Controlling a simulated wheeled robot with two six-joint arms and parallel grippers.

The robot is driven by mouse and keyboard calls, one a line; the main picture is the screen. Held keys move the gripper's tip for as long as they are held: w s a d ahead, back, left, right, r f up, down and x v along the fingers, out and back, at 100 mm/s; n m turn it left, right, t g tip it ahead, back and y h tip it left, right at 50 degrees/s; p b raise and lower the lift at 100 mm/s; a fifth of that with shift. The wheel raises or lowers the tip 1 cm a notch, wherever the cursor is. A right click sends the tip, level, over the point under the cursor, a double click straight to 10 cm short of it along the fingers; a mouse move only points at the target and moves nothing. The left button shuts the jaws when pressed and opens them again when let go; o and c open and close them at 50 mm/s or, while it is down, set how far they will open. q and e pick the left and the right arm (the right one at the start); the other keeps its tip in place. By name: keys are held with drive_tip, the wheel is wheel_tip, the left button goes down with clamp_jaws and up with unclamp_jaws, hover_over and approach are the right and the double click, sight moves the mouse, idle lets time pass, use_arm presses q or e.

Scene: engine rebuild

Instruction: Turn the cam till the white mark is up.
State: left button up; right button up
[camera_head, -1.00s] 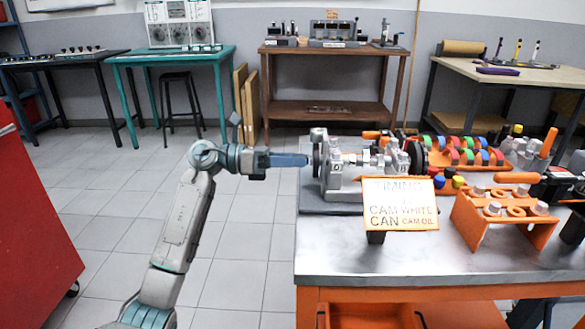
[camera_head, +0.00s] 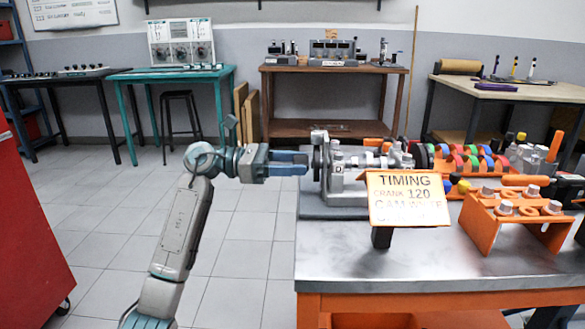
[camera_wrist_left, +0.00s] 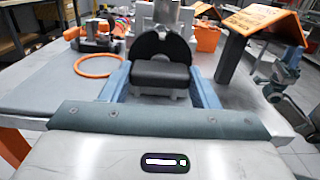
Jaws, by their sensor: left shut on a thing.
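The engine rig (camera_head: 345,187) stands at the bench's left end, with a silver block and a shaft running to the right. My left gripper (camera_head: 303,163) reaches it from the left, level with the shaft. In the left wrist view its two blue fingers (camera_wrist_left: 160,92) are shut on a dark block (camera_wrist_left: 160,75) in front of a black disc (camera_wrist_left: 163,45), which looks like the cam's end. I cannot make out a white mark on the disc. A grey-blue arm part (camera_wrist_left: 287,75), probably my right arm, shows at the right; its jaws are unclear.
An orange timing sign (camera_head: 407,200) stands just in front of the rig. An orange rack (camera_head: 510,215) and coloured parts (camera_head: 465,160) lie to the right. An orange ring (camera_wrist_left: 99,65) lies beside the rig. Bare bench top (camera_head: 400,270) is clear in front.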

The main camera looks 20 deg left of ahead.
idle(0.6)
use_arm(q)
drive_tip(key=o, duration=1)
drive_tip(key=v, duration=1.1)
